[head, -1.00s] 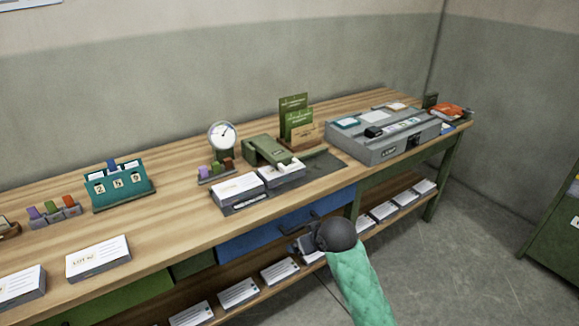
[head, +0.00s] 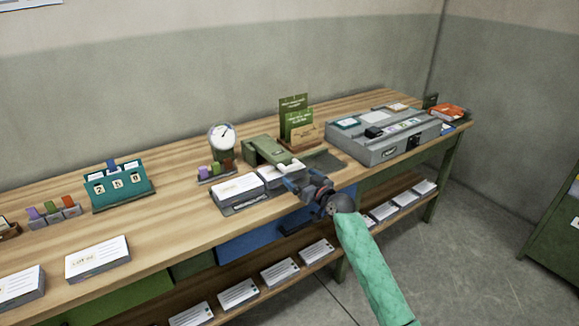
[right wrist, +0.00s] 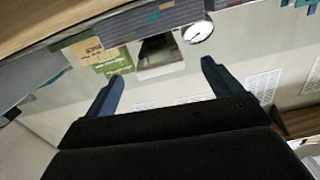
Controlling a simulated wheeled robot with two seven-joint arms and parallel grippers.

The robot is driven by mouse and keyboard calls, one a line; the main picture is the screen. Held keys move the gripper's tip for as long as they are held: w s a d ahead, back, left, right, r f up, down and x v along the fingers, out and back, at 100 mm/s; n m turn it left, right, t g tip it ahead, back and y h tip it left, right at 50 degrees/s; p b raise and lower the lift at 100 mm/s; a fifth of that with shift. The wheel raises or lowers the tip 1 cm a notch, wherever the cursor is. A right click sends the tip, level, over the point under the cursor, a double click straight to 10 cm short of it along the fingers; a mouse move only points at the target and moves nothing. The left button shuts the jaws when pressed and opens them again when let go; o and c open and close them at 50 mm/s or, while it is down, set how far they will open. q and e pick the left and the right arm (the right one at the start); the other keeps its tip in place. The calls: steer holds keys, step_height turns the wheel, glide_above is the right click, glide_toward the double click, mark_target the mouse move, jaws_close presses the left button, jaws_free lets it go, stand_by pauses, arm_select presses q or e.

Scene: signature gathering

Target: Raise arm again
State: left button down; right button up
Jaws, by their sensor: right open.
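My right gripper (head: 290,176) is at the front edge of the wooden desk (head: 185,221), just above the blue drawer (head: 245,242). Its fingers point toward the right-hand paper stack (head: 272,178), whose right part is hidden behind them. In the right wrist view the two blue fingers (right wrist: 160,85) stand wide apart with nothing between them. Beyond them the round dial (right wrist: 198,32) and the green and tan cards (right wrist: 105,55) show. My left gripper is not in view.
A grey box machine (head: 385,135) stands at the right of the desk. A dial scale (head: 222,137), a green stamp device (head: 268,149) and a teal number holder (head: 118,185) stand farther back. Paper stacks (head: 97,258) lie at left. A lower shelf holds several stacks (head: 280,272).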

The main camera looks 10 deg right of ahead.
mark_target(294, 169)
steer(key=shift+w+d+r+t, duration=0.15)
steer(key=shift+r+t, duration=0.15)
steer(key=shift+r, duration=0.2)
steer(key=p+x, duration=0.1)
steer(key=x, duration=0.5)
steer(key=shift+w+a, duration=0.3)
steer(key=shift+w, duration=0.3)
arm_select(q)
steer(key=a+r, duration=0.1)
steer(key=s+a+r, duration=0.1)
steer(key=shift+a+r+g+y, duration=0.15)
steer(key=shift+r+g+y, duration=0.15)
arm_select(e)
steer(key=shift+w+f, duration=0.1)
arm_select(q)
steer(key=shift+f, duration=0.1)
arm_select(e)
steer(key=shift+c, duration=0.2)
